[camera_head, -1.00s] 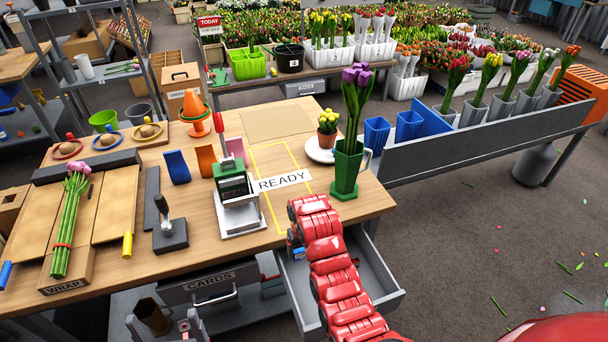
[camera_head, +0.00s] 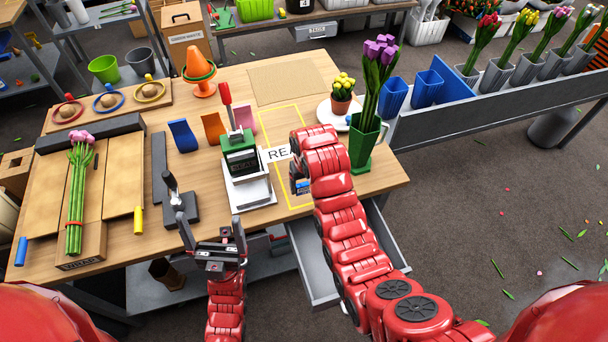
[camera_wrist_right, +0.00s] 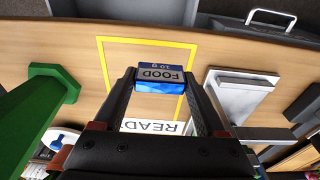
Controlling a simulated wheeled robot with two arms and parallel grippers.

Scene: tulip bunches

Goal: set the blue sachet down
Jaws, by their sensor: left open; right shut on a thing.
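The blue sachet (camera_wrist_right: 161,80), with a "FOOD 10 g" label, is held between the two fingers of my right gripper (camera_wrist_right: 165,90) in the right wrist view. It is over the yellow outlined rectangle (camera_wrist_right: 192,70) on the table; its exact height cannot be told. In the head view my right arm hides much of the sachet, and only a small blue bit (camera_head: 303,186) shows beside the arm within the yellow outline. My left gripper (camera_head: 211,222) is open and empty, in front of the table's near edge.
A green vase (camera_head: 364,147) of purple tulips stands right of the outline. The READY label (camera_head: 277,153) lies across the outline. An open drawer (camera_head: 313,262) juts out below the table edge.

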